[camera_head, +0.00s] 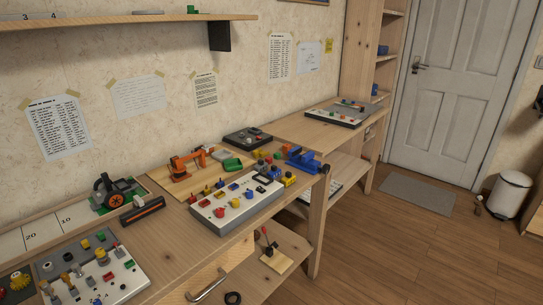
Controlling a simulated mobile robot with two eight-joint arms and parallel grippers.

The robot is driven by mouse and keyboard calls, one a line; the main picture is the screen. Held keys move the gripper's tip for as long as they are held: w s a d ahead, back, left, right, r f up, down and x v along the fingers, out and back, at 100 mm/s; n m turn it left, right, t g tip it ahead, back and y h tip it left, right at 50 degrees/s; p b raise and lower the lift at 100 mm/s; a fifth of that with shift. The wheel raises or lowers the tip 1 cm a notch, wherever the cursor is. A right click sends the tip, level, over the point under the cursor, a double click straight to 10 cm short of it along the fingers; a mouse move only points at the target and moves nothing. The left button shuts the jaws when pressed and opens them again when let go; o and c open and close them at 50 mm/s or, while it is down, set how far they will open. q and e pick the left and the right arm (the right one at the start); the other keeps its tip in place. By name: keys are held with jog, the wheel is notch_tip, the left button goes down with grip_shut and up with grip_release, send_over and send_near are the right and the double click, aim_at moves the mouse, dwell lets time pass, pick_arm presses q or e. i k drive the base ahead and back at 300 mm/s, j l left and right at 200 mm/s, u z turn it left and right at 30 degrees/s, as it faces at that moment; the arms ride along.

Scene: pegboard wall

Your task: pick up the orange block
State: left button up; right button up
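I cannot clearly single out a plain orange block at this size. Small colored pieces, one of them yellow-orange (257,153), lie on the bench behind the white panel (236,206). An orange toy arm (182,167) stands on a wooden board further left. A dark bar with an orange strip (142,209) lies on the bench in front of a black and orange wheeled device (112,190). Neither of my grippers is in view.
The wooden workbench (177,238) runs along the wall. A grey panel with pegs (130,279) is at lower left, a blue vise-like object (303,160) near the bench's right end. A lower shelf (284,246) holds a joystick.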

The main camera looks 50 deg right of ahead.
aim_at(286, 148)
jog(key=z, duration=1.7)
jog(key=i+l+u, duration=0.05)
